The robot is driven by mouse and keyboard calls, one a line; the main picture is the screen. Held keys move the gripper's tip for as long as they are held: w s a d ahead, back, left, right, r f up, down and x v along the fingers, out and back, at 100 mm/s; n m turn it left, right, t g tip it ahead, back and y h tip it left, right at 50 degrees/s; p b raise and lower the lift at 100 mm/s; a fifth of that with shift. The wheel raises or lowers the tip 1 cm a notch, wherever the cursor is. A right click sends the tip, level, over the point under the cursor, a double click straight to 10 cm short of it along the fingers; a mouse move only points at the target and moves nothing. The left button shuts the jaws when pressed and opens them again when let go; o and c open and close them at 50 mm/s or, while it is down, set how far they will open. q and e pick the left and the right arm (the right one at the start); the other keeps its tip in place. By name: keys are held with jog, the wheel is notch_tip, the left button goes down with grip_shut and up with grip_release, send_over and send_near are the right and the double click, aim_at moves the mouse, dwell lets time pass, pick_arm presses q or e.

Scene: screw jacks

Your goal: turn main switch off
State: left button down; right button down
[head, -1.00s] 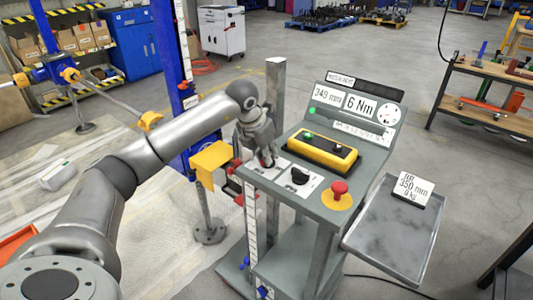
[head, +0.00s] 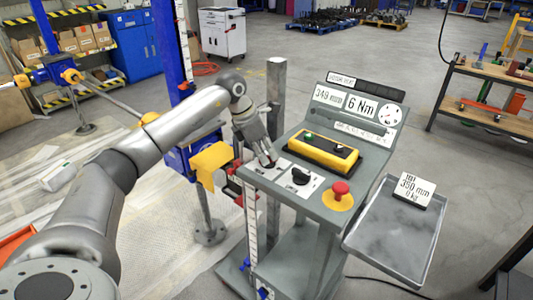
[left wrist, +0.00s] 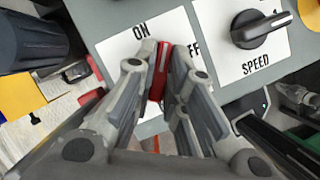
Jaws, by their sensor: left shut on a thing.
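The main switch (left wrist: 161,72) has a red handle on a white plate marked ON, with OFF partly covered by a finger, in the left wrist view. My left gripper (left wrist: 162,62) is shut on the red handle, one finger on each side. The handle stands between the two words, slightly tilted; its exact setting is hard to tell. In the head view my left gripper (head: 267,160) reaches down to the left end of the console (head: 318,190) and mostly hides the switch. My right gripper is in neither view.
The black SPEED knob (left wrist: 262,29) sits right of the switch. A yellow box (head: 323,151) with buttons and a red emergency button (head: 340,188) are also on the console. A metal tray (head: 385,240) juts out at right. A blue screw jack (head: 185,100) stands left.

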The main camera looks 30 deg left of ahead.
pick_arm(q)
jog(key=m+g, duration=0.1)
jog(key=m, duration=0.1)
jog(key=m+g+h, duration=0.1)
jog(key=m, duration=0.2)
jog(key=shift+w+f+m, duration=0.1)
jog(key=shift+f+m, duration=0.05)
jog(key=shift+m, duration=0.15)
jog(key=m, duration=0.2)
jog(key=m+g, duration=0.1)
jog(key=m, duration=0.1)
jog(key=shift+f+g+h, duration=0.1)
jog(key=shift+g+h, duration=0.2)
jog(key=shift+m, duration=0.7)
jog(key=shift+g, duration=0.3)
jog(key=c, duration=1.5)
grip_release()
jog(key=shift+w, duration=0.15)
jog(key=shift+a+r, duration=0.15)
jog(key=shift+r, duration=0.25)
jog(key=v, duration=1.1)
jog(key=shift+r, duration=0.15)
